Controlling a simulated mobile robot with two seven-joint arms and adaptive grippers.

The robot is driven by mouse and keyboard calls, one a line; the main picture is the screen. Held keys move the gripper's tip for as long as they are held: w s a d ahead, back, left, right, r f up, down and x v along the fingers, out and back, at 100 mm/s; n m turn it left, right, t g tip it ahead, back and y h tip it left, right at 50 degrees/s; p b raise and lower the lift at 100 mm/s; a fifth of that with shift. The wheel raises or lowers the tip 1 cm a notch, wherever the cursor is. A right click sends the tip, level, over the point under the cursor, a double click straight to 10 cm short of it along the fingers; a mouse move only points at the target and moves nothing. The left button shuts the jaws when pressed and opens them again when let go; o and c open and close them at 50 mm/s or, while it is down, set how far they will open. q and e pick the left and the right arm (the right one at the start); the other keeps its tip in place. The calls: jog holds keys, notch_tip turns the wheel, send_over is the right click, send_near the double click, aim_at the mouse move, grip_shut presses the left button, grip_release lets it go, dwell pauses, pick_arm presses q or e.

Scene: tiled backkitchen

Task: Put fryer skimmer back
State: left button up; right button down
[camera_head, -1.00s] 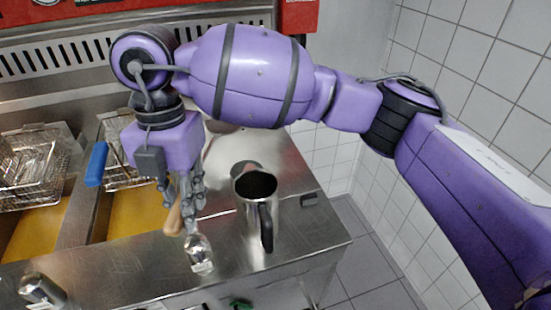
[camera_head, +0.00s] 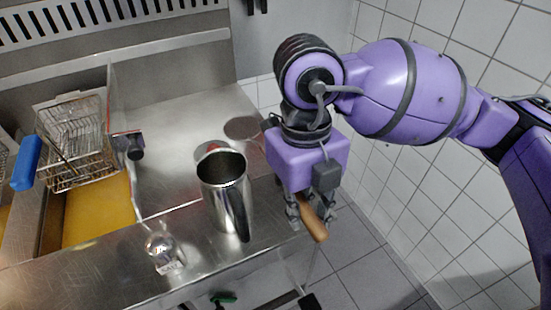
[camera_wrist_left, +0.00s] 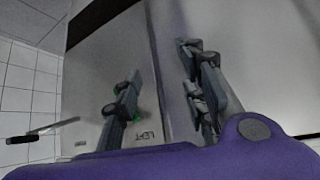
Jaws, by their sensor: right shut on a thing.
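My right gripper (camera_head: 311,212) is shut on a wooden handle (camera_head: 316,226), which I take to be the fryer skimmer's. It holds the handle tilted at the right end of the steel counter, over or just past its edge. The skimmer's head cannot be made out; the gripper and hand cover part of the handle. My left gripper (camera_wrist_left: 162,100) shows only in the left wrist view. Its fingers are spread apart, with nothing seen held between them.
A steel pitcher (camera_head: 226,195) stands on the counter (camera_head: 175,120), left of my right gripper. A small shiny container (camera_head: 164,252) stands at the front edge. A fryer basket (camera_head: 75,150) with a blue handle (camera_head: 26,163) is at left. A tiled wall (camera_head: 430,190) bounds the right.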

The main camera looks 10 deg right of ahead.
jog(key=w+d+f, duration=0.1)
jog(key=w+f, duration=0.1)
jog(key=w, duration=0.1)
jog(key=w+f, duration=0.3)
jog(key=w, duration=0.1)
jog(key=w+d+f, duration=0.1)
jog(key=w+f, duration=0.2)
jog(key=w, duration=0.1)
jog(key=shift+d, duration=0.35)
jog(key=shift+w+d+f, duration=0.1)
jog(key=shift+w+f, duration=0.65)
jog(key=shift+f, duration=1.45)
jog(key=shift+f, duration=0.15)
jog(key=c, duration=1.6)
grip_release()
